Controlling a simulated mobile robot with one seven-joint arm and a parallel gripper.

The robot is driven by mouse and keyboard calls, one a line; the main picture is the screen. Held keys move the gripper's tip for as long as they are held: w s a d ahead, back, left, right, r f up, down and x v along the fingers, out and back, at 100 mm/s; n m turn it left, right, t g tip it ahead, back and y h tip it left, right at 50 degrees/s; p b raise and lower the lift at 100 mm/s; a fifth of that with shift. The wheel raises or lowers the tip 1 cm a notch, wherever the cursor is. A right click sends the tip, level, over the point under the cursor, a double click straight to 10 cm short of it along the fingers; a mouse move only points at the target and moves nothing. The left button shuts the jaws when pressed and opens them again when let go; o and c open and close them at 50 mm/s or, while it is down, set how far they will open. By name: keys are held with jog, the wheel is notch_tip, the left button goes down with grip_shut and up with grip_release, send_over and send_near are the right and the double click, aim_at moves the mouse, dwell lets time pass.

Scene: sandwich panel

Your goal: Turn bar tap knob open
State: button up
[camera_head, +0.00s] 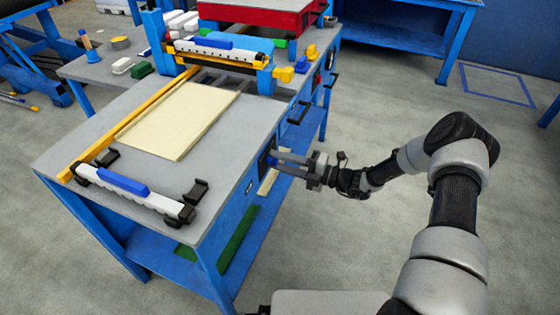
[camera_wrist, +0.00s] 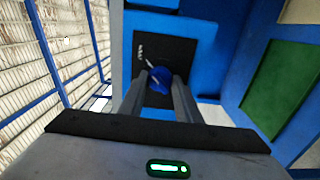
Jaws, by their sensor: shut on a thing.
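The tap knob (camera_wrist: 160,80) is a small blue knob on a black plate (camera_wrist: 178,48) on the blue side of the workbench. In the wrist view my gripper (camera_wrist: 162,82) has its two grey fingers on either side of the knob, shut on it. The fingers hide part of the knob. In the head view my gripper (camera_head: 276,157) reaches the bench's right side from the right, and the knob itself is hidden there. I cannot tell how far the knob is turned.
The grey workbench top (camera_head: 180,175) carries a cream panel (camera_head: 180,118), a white clamp bar with a blue grip (camera_head: 125,186) and a yellow rail (camera_head: 125,120). Black handles (camera_head: 298,113) stick out along the same side.

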jog(key=o, duration=1.1)
jog(key=shift+c, duration=0.2)
jog(key=shift+d, duration=0.1)
jog(key=v, duration=1.7)
jog(key=shift+p, duration=0.4)
jog(key=shift+s, duration=0.1)
